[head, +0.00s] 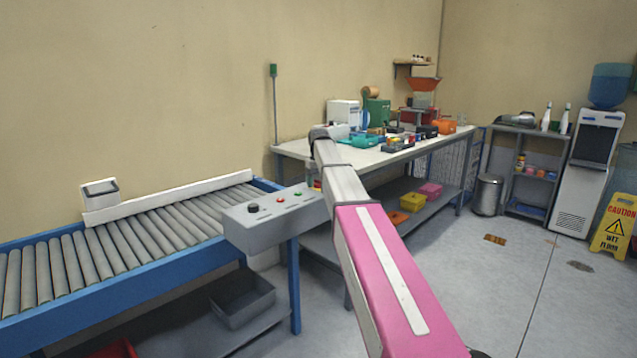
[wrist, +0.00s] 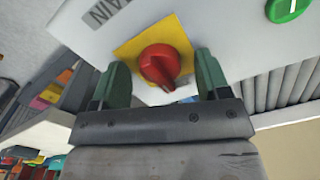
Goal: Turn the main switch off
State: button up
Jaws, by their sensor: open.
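The main switch (wrist: 160,66) is a red rotary knob on a yellow square plate, seen in the wrist view. The letters "AIN" show on the light panel beside it. My gripper (wrist: 158,75) is open, with one green finger on each side of the knob. I cannot tell whether the fingers touch the knob. In the head view the grey control box (head: 275,215) stands at the conveyor's end with a black knob, a red button and a green button on top.
A green button (wrist: 285,8) sits on the panel near the switch. The roller conveyor (head: 100,262) lies to the left. A workbench (head: 375,156) with many items stands behind my arm. The floor at the right is mostly open, with a yellow wet-floor sign (head: 614,225).

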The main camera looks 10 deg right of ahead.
aim_at(318, 181)
notch_tip(318, 181, up, 11)
dwell(0.5)
jog(key=shift+s+f, duration=0.1)
